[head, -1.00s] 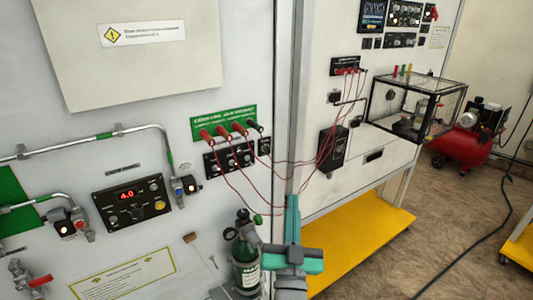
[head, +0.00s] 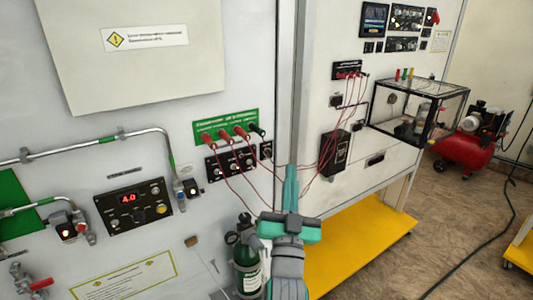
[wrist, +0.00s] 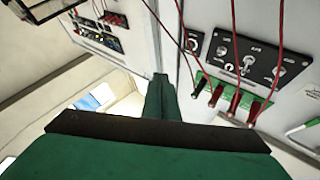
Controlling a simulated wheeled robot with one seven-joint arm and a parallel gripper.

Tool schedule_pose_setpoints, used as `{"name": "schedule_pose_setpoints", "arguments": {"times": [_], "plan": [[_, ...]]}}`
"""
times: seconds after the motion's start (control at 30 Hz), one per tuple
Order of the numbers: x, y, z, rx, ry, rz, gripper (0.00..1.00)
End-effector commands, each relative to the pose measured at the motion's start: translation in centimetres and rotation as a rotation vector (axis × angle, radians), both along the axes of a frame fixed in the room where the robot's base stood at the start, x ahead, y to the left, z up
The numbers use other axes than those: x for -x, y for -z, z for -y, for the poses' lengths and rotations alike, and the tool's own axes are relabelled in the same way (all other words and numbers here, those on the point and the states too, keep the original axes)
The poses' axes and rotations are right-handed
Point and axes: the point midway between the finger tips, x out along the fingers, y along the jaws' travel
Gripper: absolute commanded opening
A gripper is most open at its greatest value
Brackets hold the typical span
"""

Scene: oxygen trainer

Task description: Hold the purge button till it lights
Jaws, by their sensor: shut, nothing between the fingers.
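My gripper (head: 291,172) is shut and empty, its teal fingers pointing up in front of the gap between the two white panels. In the wrist view the closed fingers (wrist: 160,80) point away from me, apart from the panel. A black control box (head: 133,205) with a red "4.0" display and several small buttons and knobs is on the left panel, well left of my gripper. A black switch strip (head: 231,160) sits under a green socket plate (head: 225,125), left of my fingers. I cannot tell which control is the purge button; the labels are too small to read.
Red cables (head: 243,190) hang from the socket plate across to the right panel, close to my fingers. A green gas cylinder (head: 247,268) stands below. Metal pipes (head: 90,143) run along the left panel. A glass case (head: 425,105) juts out at right.

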Motion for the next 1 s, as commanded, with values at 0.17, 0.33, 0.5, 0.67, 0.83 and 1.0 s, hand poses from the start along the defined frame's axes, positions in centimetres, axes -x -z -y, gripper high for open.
{"name": "schedule_pose_setpoints", "arguments": {"times": [0.17,0.33,0.5,0.67,0.83,1.0], "plan": [[-1.9,0.0,-1.3,-0.001,0.0,0.0,0.0],[-3.6,-0.1,-2.7,-0.001,-0.002,0.001,0.0],[-4.9,0.0,-3.8,0.0,-0.004,0.001,0.0],[-5.5,0.0,-4.3,-0.001,-0.005,0.001,0.0],[-5.7,0.0,-4.5,0.0,-0.004,0.001,0.0],[-5.7,0.0,-4.4,0.0,-0.004,0.001,0.0]]}}
